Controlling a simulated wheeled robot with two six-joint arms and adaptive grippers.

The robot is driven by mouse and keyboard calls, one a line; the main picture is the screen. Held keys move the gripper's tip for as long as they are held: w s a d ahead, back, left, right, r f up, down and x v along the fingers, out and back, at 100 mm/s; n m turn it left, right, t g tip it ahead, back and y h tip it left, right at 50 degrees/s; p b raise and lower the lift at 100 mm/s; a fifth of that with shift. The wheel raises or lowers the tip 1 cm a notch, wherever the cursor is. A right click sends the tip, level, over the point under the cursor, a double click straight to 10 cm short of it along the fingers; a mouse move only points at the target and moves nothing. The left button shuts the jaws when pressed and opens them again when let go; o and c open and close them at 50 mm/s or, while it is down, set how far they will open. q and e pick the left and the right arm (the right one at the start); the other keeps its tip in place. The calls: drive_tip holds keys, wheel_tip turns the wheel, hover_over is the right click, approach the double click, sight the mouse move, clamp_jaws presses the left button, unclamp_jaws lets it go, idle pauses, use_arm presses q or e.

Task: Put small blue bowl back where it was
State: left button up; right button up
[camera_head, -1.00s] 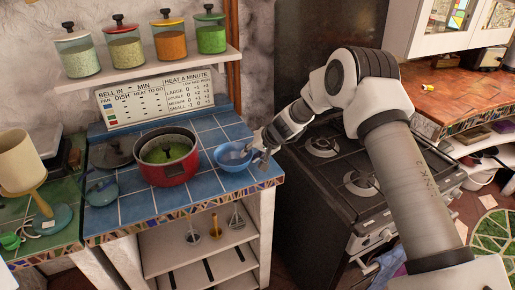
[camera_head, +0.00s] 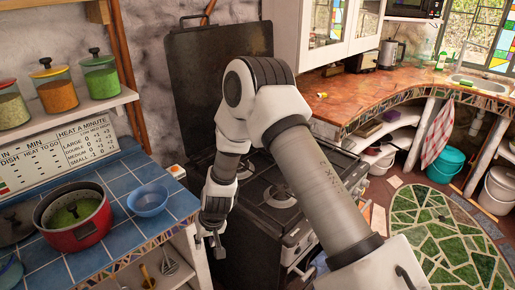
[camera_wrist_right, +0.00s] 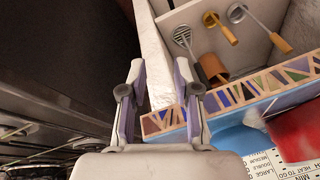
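The small blue bowl (camera_head: 148,201) sits upright and looks empty on the blue tiled counter (camera_head: 118,187), just right of a red pot (camera_head: 75,238). Part of the bowl shows in the right wrist view (camera_wrist_right: 237,137). My right gripper (camera_head: 214,250) hangs pointing down, to the right of the counter's mosaic edge and apart from the bowl. In the right wrist view the gripper (camera_wrist_right: 160,72) has its two fingers spread with nothing held between them. My left gripper is in neither view.
A black stove (camera_head: 275,195) stands right of the counter, behind my right arm. Utensils hang below the counter (camera_wrist_right: 225,28). Glass jars (camera_head: 54,88) stand on a shelf above. A wooden worktop (camera_head: 375,85) curves along the right, with open floor before it.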

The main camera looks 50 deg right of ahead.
drive_tip(key=s+a+f+n+g, duration=0.1)
drive_tip(key=s+f, duration=0.3)
drive_tip(key=s, duration=0.5)
drive_tip(key=s+a+f+n+g, duration=0.1)
drive_tip(key=s+a+f, duration=0.2)
drive_tip(key=s, duration=0.7)
drive_tip(key=s+a+f+n+g, duration=0.1)
drive_tip(key=s+f, duration=0.3)
drive_tip(key=s, duration=0.5)
drive_tip(key=shift+s+a+f+n+h, duration=0.4)
drive_tip(key=shift+a+n, duration=0.2)
drive_tip(key=shift+a, duration=0.3)
